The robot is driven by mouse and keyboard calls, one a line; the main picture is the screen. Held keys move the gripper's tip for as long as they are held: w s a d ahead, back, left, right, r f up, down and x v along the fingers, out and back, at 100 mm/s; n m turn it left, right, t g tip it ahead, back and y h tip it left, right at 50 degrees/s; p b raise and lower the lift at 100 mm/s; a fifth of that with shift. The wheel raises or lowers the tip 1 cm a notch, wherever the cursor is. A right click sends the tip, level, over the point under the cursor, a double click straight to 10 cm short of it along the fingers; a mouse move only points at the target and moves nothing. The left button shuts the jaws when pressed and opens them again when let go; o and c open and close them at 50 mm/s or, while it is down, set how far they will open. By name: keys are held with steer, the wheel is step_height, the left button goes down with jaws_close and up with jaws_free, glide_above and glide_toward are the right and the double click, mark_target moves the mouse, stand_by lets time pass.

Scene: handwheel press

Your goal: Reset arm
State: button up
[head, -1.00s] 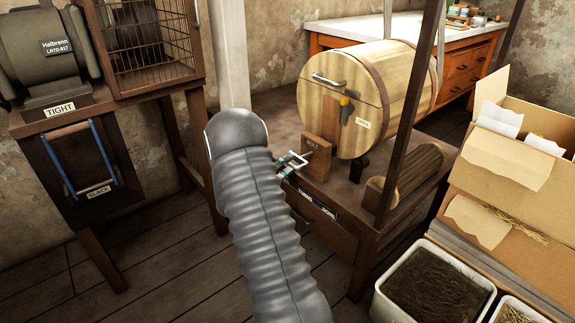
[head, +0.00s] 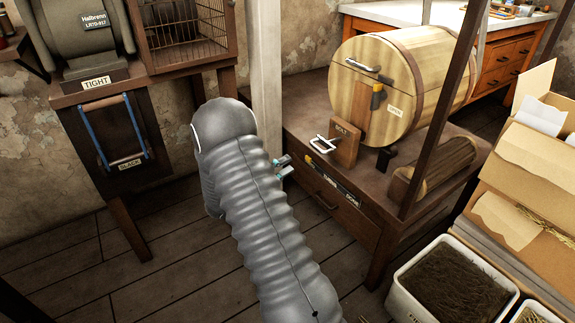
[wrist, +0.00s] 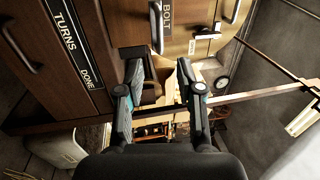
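My gripper (head: 282,168) is in front of the wooden bench, lower left of the bolt handle and apart from it, partly hidden by my grey sleeved arm. In the wrist view my gripper (wrist: 160,72) is open, with nothing between its fingers. The metal bolt handle (head: 323,144) sticks out of a wooden block marked BOLT (head: 344,144), and the block also shows in the wrist view (wrist: 180,18). Behind it is a wooden barrel (head: 372,88) with a metal handle on its lid.
A drawer front labelled TURNS DONE (head: 334,183) is close to my gripper. A post (head: 262,75) stands near my arm. A cabinet with a TIGHT label (head: 97,83) is at the left. Cardboard boxes (head: 525,160) and a white bin (head: 455,285) are at the right. The floor at lower left is clear.

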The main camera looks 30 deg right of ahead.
stand_by(0.4)
steer(key=s+f+m+g+y, duration=0.35)
steer(key=s+f+m, duration=0.3)
steer(key=m, duration=0.35)
steer(key=s+a+r+m+g+y, duration=0.1)
steer(key=s+a+m+g+y, duration=0.1)
steer(key=s+a+m+y, duration=0.8)
steer(key=s+a+r+m+t+y, duration=0.45)
steer(key=a+r+m, duration=0.5)
steer(key=m, duration=0.45)
steer(key=s+a+r+m+t+y, duration=0.1)
steer(key=s+a+r+t, duration=0.1)
steer(key=r, duration=0.4)
steer(key=s+a+r+m+t+y, duration=0.1)
steer(key=s+a+r+t, duration=0.2)
steer(key=r, duration=0.3)
steer(key=shift+s+a+t, duration=0.35)
steer(key=shift+s+t, duration=0.3)
steer(key=shift+t, duration=0.15)
